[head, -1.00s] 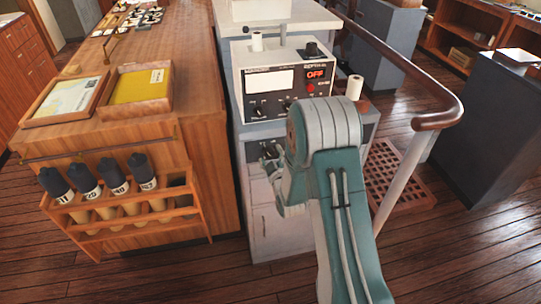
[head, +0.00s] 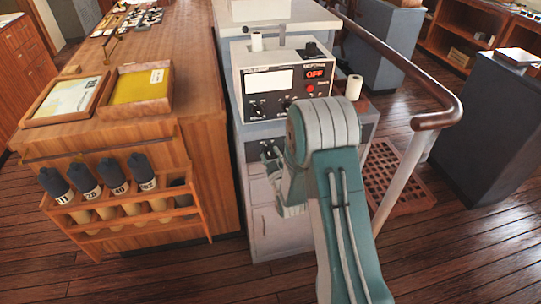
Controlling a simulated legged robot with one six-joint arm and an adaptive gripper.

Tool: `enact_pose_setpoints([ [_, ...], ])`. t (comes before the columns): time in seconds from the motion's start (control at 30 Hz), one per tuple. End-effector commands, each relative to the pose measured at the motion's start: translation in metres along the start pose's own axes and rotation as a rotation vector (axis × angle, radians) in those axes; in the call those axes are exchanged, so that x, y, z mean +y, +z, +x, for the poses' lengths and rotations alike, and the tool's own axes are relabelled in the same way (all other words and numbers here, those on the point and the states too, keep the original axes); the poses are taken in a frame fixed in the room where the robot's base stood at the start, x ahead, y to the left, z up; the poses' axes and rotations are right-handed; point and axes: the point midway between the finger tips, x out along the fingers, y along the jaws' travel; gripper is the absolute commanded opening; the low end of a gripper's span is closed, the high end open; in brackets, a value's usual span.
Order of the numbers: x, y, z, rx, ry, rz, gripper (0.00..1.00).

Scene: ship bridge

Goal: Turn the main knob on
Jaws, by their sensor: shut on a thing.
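A grey-white instrument (head: 283,80) stands on the console, with a red display (head: 316,73) that reads OFF. Dark knobs sit along the lower part of its face. Below it, a small dark panel (head: 252,152) is set in the cabinet front. My gripper (head: 269,154) is at this panel, left of my arm's large joint, and is shut on a knob there. The knob is mostly hidden by the fingers, and my arm covers the panel's right side. I cannot read the knob's setting.
A wooden counter (head: 165,60) with two trays and a rack of dark-capped bottles (head: 110,205) stands close on the left. A handrail (head: 440,117) and a floor grating (head: 395,180) are on the right. Plank floor is clear in front.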

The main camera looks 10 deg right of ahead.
Motion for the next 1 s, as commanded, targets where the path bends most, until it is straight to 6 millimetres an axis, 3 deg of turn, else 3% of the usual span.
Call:
enact_pose_setpoints([
  [0.6,-0.0036,0.0007,0.0003,0.022,0.016,0.563,0.02],
  [1.0,-0.0036,0.0009,0.0003,0.031,0.026,0.786,0.02],
])
